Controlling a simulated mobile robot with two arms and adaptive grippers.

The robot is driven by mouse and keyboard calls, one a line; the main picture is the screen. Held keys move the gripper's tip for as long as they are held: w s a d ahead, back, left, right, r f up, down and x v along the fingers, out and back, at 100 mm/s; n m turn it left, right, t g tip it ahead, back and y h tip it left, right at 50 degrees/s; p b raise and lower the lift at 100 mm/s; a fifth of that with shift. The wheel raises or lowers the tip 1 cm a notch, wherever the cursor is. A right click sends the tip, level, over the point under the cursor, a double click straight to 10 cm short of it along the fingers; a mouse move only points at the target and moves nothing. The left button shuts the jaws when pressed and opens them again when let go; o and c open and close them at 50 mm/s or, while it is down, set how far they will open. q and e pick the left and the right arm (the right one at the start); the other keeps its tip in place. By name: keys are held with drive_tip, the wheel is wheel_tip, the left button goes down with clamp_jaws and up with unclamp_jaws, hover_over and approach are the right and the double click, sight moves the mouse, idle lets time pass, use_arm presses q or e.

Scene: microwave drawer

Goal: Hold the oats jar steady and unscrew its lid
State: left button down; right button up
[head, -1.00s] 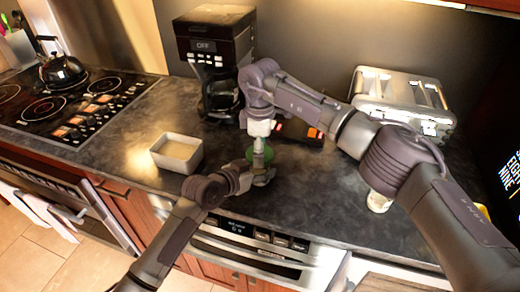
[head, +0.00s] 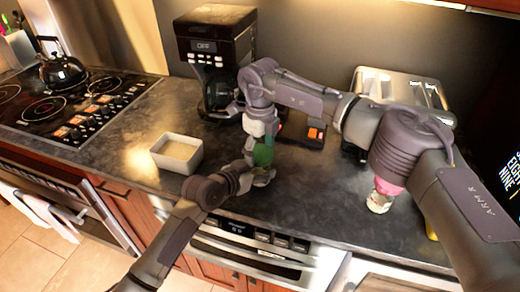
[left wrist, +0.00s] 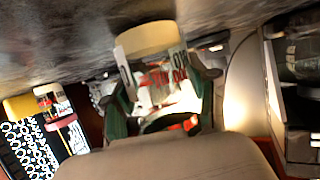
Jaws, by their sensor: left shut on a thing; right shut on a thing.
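The oats jar (head: 264,180) stands near the counter's front edge in the head view, mostly hidden by my grippers. My left gripper (head: 256,174) is shut around its side. In the left wrist view the jar (left wrist: 160,85) appears upside down, with a pale base and a red-lettered label between my left gripper's fingers (left wrist: 165,95). The green lid (head: 263,153) shows directly above the jar, tilted toward the camera. My right gripper (head: 258,138) comes down from above and is shut on the lid. I cannot tell whether lid and jar still touch.
A white square bowl (head: 177,152) stands to the left. A pink-lidded jar (head: 381,197) stands to the right, partly behind my right arm. The counter between bowl and stove is clear.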

use_arm(q)
drive_tip(key=shift+f, duration=0.1)
use_arm(e)
drive_tip(key=n, duration=2.2)
drive_tip(key=shift+r, duration=0.25)
drive_tip(key=shift+r, duration=0.9)
